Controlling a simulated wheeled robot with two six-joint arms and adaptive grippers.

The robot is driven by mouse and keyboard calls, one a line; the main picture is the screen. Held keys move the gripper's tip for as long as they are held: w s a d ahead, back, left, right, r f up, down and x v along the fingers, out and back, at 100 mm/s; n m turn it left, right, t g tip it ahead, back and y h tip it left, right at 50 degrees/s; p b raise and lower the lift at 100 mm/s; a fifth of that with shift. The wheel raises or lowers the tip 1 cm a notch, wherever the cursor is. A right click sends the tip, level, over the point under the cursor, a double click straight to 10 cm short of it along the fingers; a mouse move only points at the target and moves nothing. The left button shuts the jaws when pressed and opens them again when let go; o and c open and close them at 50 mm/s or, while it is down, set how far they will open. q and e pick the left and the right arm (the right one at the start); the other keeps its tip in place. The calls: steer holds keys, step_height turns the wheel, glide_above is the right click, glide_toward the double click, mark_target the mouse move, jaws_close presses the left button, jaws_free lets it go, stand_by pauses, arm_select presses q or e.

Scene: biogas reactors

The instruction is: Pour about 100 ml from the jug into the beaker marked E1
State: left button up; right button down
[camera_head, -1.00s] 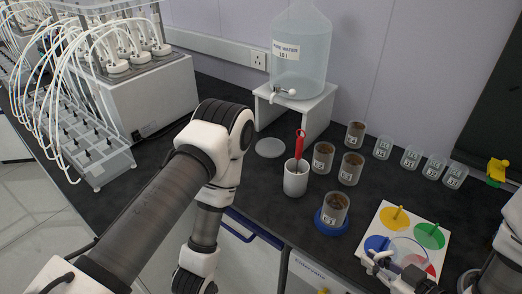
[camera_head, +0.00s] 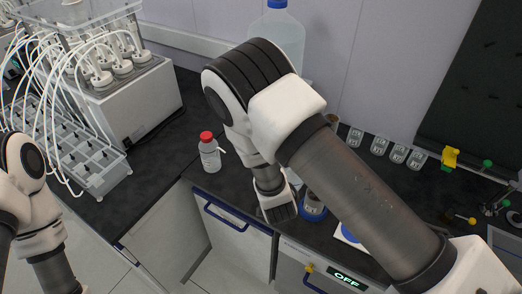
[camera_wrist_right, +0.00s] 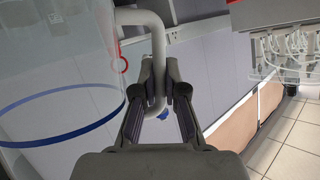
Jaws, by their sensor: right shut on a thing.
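In the right wrist view my right gripper (camera_wrist_right: 160,95) is shut on the handle (camera_wrist_right: 158,60) of the clear jug (camera_wrist_right: 60,75). A blue line rings the jug's wall; I cannot tell its liquid level. Several small labelled beakers (camera_head: 380,146) stand in a row along the wall. A beaker (camera_head: 313,205) on a blue base is partly covered by my right wrist. The labels are too small to read, so I cannot tell which beaker is E1. My left gripper is out of view.
A red-capped bottle (camera_head: 209,155) stands near the bench's front edge. A large water bottle (camera_head: 278,35) is behind my right arm. The reactor unit (camera_head: 115,85) with white tubes fills the left. Between it and the red-capped bottle the dark bench is clear.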

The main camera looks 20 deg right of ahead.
steer(key=shift+d+f, duration=0.15)
steer(key=shift+f, duration=0.15)
steer(key=shift+f+b, duration=0.5)
steer(key=shift+b, duration=0.5)
steer(key=b, duration=0.1)
steer(key=d+f+m+b, duration=0.1)
steer(key=d+f+m+y+b, duration=0.1)
steer(key=shift+s+f+t, duration=0.25)
steer(key=shift+t, duration=0.15)
steer(key=shift+s+d+r+m+y, duration=0.1)
steer(key=shift+d+r+m+y, duration=0.25)
steer(key=shift+m+y, duration=0.4)
steer(key=shift+s+d+r+m+t, duration=0.1)
steer(key=shift+d+r+m+t, duration=0.2)
steer(key=shift+d+m+t, duration=0.25)
steer(key=shift+r+m+y+b, duration=0.1)
steer(key=shift+m+y+b, duration=0.2)
steer(key=shift+b, duration=0.1)
steer(key=shift+s+r, duration=0.1)
steer(key=shift+r, duration=0.05)
